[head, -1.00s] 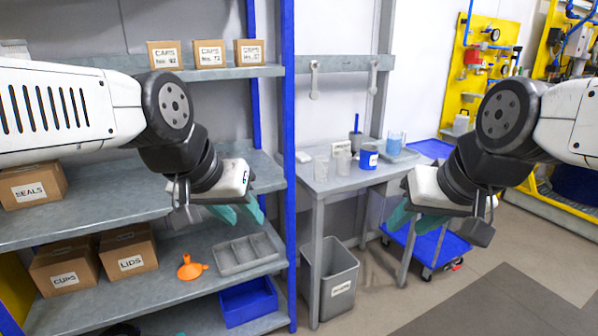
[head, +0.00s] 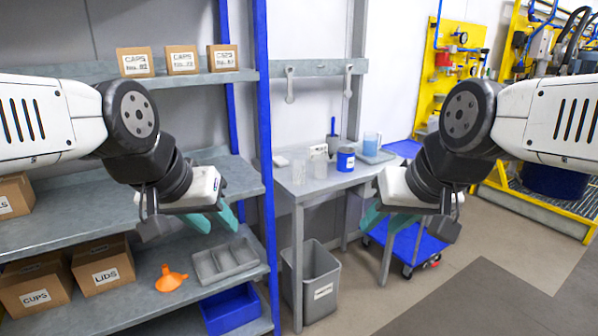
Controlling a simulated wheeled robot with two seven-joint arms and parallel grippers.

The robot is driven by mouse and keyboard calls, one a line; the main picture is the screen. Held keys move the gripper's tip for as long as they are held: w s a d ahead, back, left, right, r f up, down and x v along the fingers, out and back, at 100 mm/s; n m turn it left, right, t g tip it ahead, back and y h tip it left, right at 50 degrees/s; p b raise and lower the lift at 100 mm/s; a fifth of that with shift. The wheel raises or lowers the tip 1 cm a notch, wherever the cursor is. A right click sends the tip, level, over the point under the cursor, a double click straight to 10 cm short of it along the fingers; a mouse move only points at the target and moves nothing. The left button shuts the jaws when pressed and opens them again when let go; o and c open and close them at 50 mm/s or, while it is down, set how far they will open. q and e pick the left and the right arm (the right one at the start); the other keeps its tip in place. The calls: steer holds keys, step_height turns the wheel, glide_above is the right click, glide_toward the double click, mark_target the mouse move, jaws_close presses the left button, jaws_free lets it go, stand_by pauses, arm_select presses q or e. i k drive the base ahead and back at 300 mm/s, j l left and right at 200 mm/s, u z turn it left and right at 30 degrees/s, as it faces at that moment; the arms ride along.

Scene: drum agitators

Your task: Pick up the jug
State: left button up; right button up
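A clear container with pale blue contents (head: 371,143), which looks like the jug, stands on a grey tray (head: 383,158) at the back right of the grey side table (head: 318,186). It is small in view and I cannot make out a handle. My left gripper (head: 213,220) hangs in front of the shelf with its teal fingers apart and nothing between them. My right gripper (head: 386,219) is in front of the table's right side, low in the picture and apart from the jug. Its teal fingers are spread and empty.
Clear beakers (head: 298,170) and a blue labelled tin (head: 345,159) stand on the table left of the jug. A grey bin (head: 318,285) is below. A blue cart (head: 420,248) stands right of the table. Shelving (head: 215,170) fills the left. Floor at lower right is clear.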

mark_target(370, 148)
steer(key=i+l, duration=0.3)
steer(key=i, duration=0.15)
steer(key=i+l, duration=0.25)
steer(key=i, duration=0.25)
steer(key=i+l, duration=0.3)
steer(key=i, duration=0.15)
steer(key=i+l, duration=0.25)
steer(key=i, duration=0.25)
steer(key=i+l+z, duration=0.1)
steer(key=i+l, duration=0.2)
steer(key=i, duration=0.15)
